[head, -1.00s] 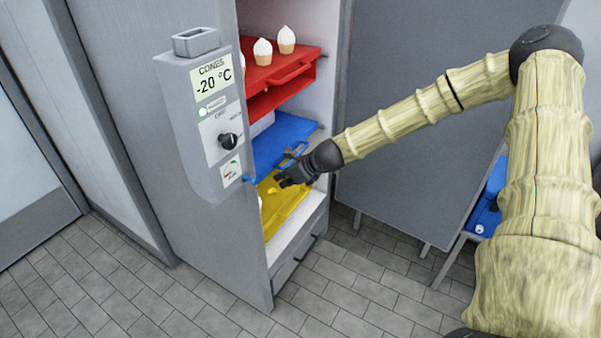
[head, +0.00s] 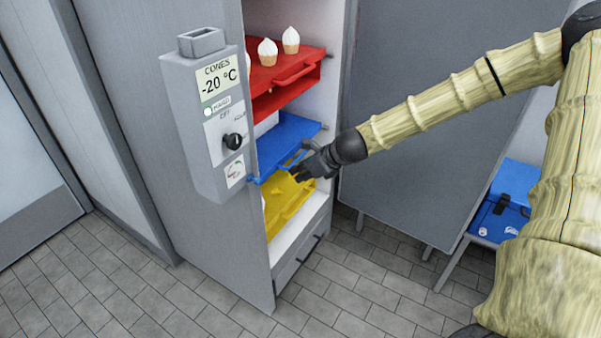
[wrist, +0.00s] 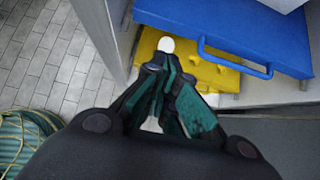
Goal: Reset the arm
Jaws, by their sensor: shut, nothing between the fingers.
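My gripper (head: 296,171) is at the end of the bamboo-coloured arm, in front of the freezer's open side, between the blue tray (head: 283,137) and the yellow tray (head: 292,203). In the wrist view my gripper (wrist: 163,68) has its fingers together with nothing between them. The yellow tray lies below and beyond the fingers there, with a white rounded top (wrist: 166,45) just past the fingertips. The blue tray (wrist: 225,25) is above and to the right. I cannot tell whether the fingers touch either tray.
The red tray (head: 290,80) above carries cones, two (head: 268,52) showing clearly. The freezer's control box (head: 214,120) reads -20 °C. A grey panel (head: 430,120) stands right of the opening. A blue box (head: 515,190) sits on a table at right. The floor (head: 150,290) in front is clear.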

